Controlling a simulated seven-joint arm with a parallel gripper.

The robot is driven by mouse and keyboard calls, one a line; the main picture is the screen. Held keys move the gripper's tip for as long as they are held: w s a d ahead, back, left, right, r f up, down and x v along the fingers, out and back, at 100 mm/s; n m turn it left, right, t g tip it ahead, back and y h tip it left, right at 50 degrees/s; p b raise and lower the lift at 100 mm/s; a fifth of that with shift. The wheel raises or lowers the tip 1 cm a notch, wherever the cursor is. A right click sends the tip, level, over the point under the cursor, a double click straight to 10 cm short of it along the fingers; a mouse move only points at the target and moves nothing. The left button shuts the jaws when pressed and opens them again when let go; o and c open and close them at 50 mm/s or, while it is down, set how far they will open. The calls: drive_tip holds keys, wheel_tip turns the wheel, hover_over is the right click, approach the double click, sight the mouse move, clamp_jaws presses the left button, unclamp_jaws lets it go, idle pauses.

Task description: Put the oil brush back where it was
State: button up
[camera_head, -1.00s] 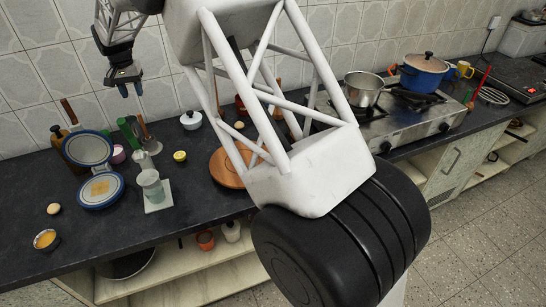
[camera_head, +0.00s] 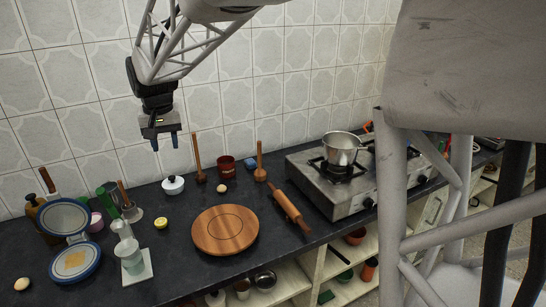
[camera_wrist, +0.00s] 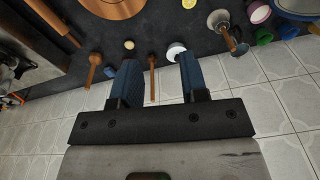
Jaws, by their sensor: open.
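My gripper (camera_head: 166,142) is open and empty, in the air above the back of the counter, over a small white lidded pot (camera_head: 173,185). In the wrist view my gripper (camera_wrist: 158,75) points over the counter's back edge, with an upright wooden-handled tool (camera_wrist: 152,68) showing between its fingers, apart from them. That tool (camera_head: 198,158) stands right of the white pot in the head view. A second wooden-handled tool (camera_head: 260,162) stands further right, past a dark red pot (camera_head: 228,167). I cannot tell which tool is the oil brush; the tool heads are small.
A round wooden board (camera_head: 225,232) and a rolling pin (camera_head: 290,210) lie in front. The stove (camera_head: 330,185) with a saucepan is at right. The tiled wall is close behind.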

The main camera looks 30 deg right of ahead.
drive_tip(key=s+d+f, duration=0.1)
drive_tip(key=s+d, duration=0.3)
drive_tip(key=s, duration=0.8)
drive_tip(key=s+d+f+t, duration=0.1)
drive_tip(key=s+d, duration=0.3)
drive_tip(key=s, duration=0.8)
drive_tip(key=s+d+f+n, duration=0.1)
drive_tip(key=s+d+f, duration=0.2)
drive_tip(key=s, duration=0.9)
drive_tip(key=shift+s+d, duration=0.15)
drive_tip(key=shift+d, duration=0.35)
